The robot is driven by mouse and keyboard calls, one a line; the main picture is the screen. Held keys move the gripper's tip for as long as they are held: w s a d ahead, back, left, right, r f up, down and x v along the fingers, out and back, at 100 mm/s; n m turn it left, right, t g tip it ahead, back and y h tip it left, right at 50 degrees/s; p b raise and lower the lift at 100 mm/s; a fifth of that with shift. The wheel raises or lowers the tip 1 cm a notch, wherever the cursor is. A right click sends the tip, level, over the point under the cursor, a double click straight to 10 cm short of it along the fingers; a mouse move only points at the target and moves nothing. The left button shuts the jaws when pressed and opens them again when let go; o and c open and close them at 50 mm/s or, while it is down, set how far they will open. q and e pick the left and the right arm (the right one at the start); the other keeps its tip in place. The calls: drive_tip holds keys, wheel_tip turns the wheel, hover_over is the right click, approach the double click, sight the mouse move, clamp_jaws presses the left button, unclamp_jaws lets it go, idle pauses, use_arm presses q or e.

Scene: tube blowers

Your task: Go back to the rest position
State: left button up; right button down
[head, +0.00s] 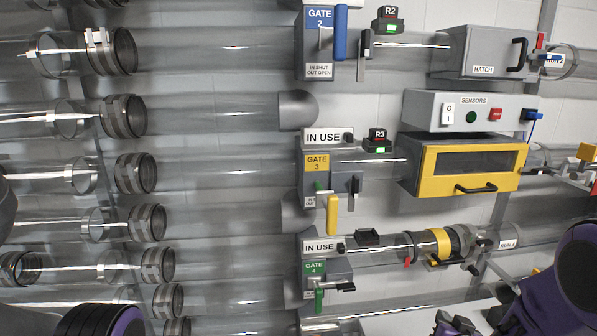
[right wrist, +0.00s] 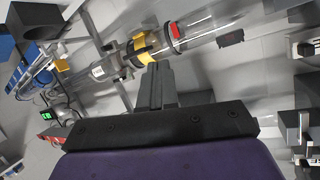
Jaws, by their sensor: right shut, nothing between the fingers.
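My right gripper (head: 458,322) shows at the bottom right of the head view, partly cut off by the frame edge. In the right wrist view its fingers (right wrist: 157,84) are together with nothing between them. They overlap the clear tube run with the yellow band (right wrist: 145,48) in that picture; I cannot tell the gap between them. That yellow-banded joint (head: 440,242) also shows in the head view, above and apart from my right gripper. Parts of my left arm (head: 100,321) show at the lower left, but its gripper fingers are out of the picture.
Gate 2 (head: 319,58), gate 3 (head: 317,165) and gate 4 (head: 314,268) stand in a column on the wall. To the right are a grey hatch box (head: 470,50), a sensors box (head: 425,108) and a yellow-framed box (head: 428,168). Clear tube ends (head: 124,115) line the left.

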drive_tip(key=s+a+f+g, duration=0.1)
drive_tip(key=s+f+g, duration=0.2)
drive_tip(key=s+f, duration=0.5)
drive_tip(key=s+a+f+m+g, duration=0.1)
drive_tip(key=s+f+g, duration=0.3)
drive_tip(key=s+f, duration=0.4)
drive_tip(key=s+a+f+m+g+b, duration=0.1)
drive_tip(key=s+f, duration=0.8)
drive_tip(key=s, duration=0.9)
drive_tip(key=shift+s+a+g+h, duration=0.35)
drive_tip(key=shift+a+g, duration=0.2)
drive_tip(key=shift+g, duration=0.65)
